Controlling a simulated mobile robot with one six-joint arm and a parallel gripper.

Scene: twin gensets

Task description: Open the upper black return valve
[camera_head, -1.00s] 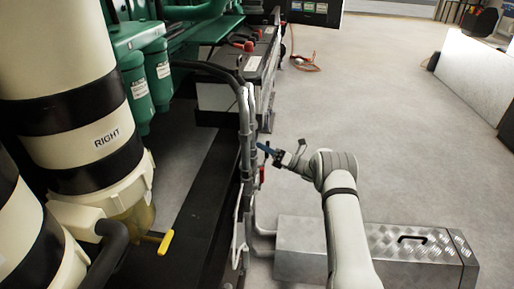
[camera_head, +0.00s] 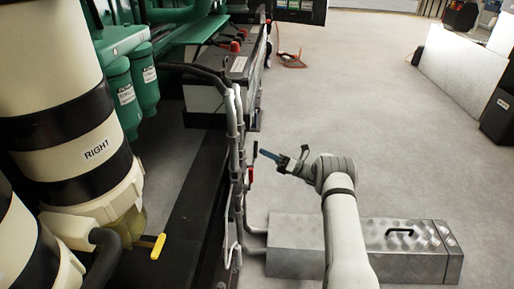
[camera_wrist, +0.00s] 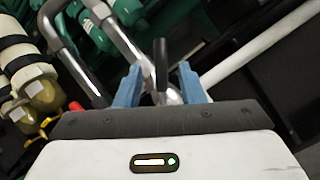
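The black return valve handle (camera_head: 256,149) stands upright beside the grey pipes, just left of my gripper's blue fingertips in the head view. In the wrist view the black handle (camera_wrist: 161,62) points up, in line with the space between the two blue fingers, with a silvery valve body at its foot. My gripper (camera_head: 264,153) is open, its fingers apart with a finger on each side of the handle in the wrist view (camera_wrist: 158,80). I cannot tell whether either finger touches it. A red valve handle (camera_head: 250,175) sits lower on the pipes.
Grey pipes (camera_head: 237,130) run along the genset's edge. A yellow handle (camera_head: 158,246) is below the filter marked RIGHT (camera_head: 95,150). A metal checker-plate box (camera_head: 295,245) lies on the floor below my arm.

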